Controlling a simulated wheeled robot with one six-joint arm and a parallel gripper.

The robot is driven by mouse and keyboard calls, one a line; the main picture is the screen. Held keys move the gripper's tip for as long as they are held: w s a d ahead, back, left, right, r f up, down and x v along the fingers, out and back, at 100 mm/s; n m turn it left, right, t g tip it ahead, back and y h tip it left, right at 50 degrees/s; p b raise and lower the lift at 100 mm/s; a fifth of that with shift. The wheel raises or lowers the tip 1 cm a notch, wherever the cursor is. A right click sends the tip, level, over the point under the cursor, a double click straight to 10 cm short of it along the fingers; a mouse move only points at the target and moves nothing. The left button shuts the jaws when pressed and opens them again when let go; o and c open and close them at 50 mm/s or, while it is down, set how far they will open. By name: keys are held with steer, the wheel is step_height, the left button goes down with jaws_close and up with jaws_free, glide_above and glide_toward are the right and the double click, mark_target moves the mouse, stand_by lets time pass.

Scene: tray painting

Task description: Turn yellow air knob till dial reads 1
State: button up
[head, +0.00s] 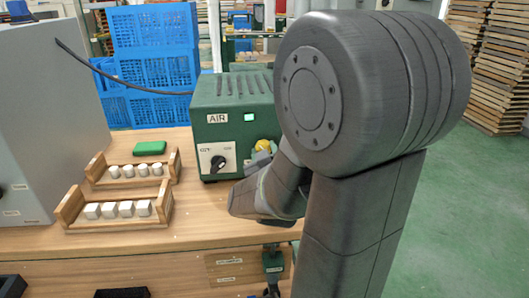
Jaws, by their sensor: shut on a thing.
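The green box labelled AIR (208,97) stands on the wooden bench. Its yellow air knob (262,145) shows on the lower right of its front face, partly covered by my gripper. My gripper (263,153) is shut on the yellow knob, and my arm hides much of the fingers and the box's right side. A small lit green window (249,117) is above the knob. I cannot read any dial figure or the knob's setting from here.
A black switch on a white plate (205,153) is left of the knob. Two wooden racks (120,218) hold white round and square pieces. A green block (150,148) lies behind them. A grey cabinet (50,120) stands at left, blue crates (150,60) behind.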

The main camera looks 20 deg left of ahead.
steer(key=shift+n, duration=0.6)
steer(key=o, duration=1)
steer(key=shift+s, duration=0.1)
steer(key=p+v, duration=0.2)
steer(key=v, duration=1.1)
steer(key=shift+s+d, duration=0.15)
steer(key=shift+d, duration=0.1)
